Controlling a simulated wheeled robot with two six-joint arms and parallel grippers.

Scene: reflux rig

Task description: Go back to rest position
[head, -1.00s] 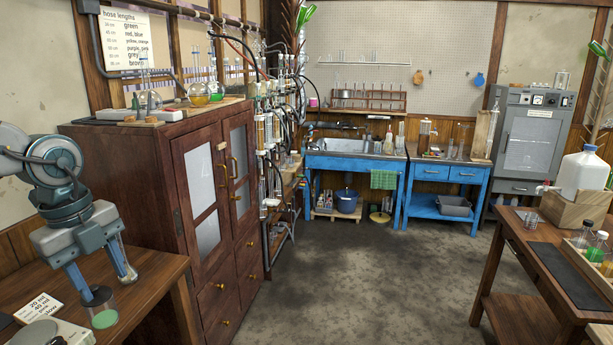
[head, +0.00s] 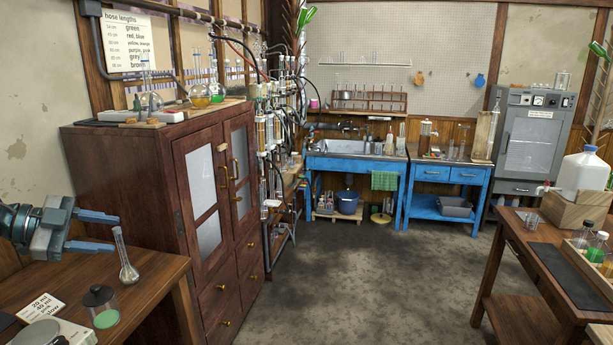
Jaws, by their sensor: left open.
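My left gripper (head: 105,231) is at the left edge of the head view, pointing right above the wooden bench. Its two fingers are apart with nothing between them. A small glass flask with a long neck (head: 128,272) stands upright on the bench, just right of and below the fingertips, apart from them. A jar with a dark lid and green contents (head: 104,308) stands in front of the flask. My right gripper is not in view.
A small written card (head: 40,307) and a scale (head: 55,333) lie at the near left of the bench (head: 160,275). A tall brown cabinet (head: 125,190) stands behind it. A wooden table (head: 535,295) is at the right. The floor between is clear.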

